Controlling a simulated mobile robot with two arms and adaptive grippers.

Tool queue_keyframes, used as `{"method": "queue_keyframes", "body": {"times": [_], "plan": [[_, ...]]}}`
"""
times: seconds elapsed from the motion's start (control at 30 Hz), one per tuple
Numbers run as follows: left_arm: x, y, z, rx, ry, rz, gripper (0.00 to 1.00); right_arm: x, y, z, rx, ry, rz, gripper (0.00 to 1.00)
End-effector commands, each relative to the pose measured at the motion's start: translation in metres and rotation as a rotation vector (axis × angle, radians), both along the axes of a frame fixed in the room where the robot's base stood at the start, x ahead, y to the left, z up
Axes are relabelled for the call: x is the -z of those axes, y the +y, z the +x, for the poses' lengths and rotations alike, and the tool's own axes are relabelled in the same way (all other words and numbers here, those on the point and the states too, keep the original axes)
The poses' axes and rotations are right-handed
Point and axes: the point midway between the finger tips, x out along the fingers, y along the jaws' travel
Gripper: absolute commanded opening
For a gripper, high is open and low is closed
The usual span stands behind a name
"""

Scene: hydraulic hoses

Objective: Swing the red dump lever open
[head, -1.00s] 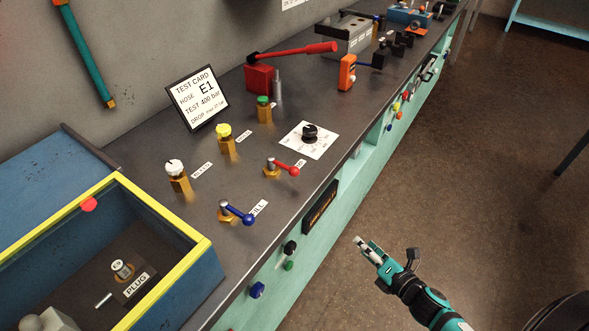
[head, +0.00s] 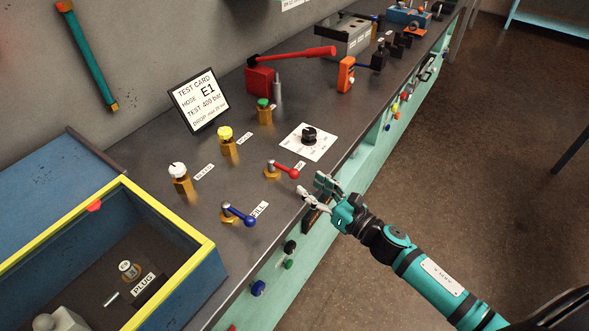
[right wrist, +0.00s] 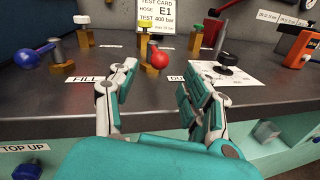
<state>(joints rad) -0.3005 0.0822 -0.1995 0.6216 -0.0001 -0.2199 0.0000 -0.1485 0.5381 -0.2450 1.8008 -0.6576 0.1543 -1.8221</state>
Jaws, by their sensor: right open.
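The red dump lever (head: 285,168) is a short red handle with a ball end on a brass valve body (head: 271,172), on the dark bench top. It points right, toward the bench's front edge. In the right wrist view its red ball (right wrist: 160,58) faces me between the fingers, and the "DU…" label beside it is partly hidden. My right gripper (head: 314,188) is open and empty at the bench's front edge, a little short of the ball and apart from it. The open fingers also show in the right wrist view (right wrist: 158,90). My left gripper is not in view.
The blue fill lever (head: 239,214) stands to the left of the red one. A black knob on a white dial plate (head: 308,141) is close behind. Brass valves with white (head: 180,177), yellow (head: 227,140) and green (head: 264,110) caps stand farther back. A yellow-rimmed blue box (head: 200,252) is at lower left.

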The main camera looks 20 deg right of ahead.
Motion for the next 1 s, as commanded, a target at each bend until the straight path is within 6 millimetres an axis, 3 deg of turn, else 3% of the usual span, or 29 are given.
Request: {"method": "queue_keyframes", "body": {"times": [0.1, 0.33, 0.77, 1.0], "plan": [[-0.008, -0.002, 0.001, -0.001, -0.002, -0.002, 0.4, -0.004, 0.012, 0.024, 0.001, -0.002, 0.002, 0.49], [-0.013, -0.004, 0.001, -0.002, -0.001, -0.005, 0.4, -0.001, 0.026, 0.053, 0.0, -0.001, 0.0, 0.49], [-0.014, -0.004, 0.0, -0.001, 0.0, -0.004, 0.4, 0.0, 0.031, 0.06, -0.001, 0.0, 0.001, 0.49], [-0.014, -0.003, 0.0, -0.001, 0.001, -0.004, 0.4, 0.0, 0.031, 0.06, 0.0, 0.0, 0.001, 0.18]]}}
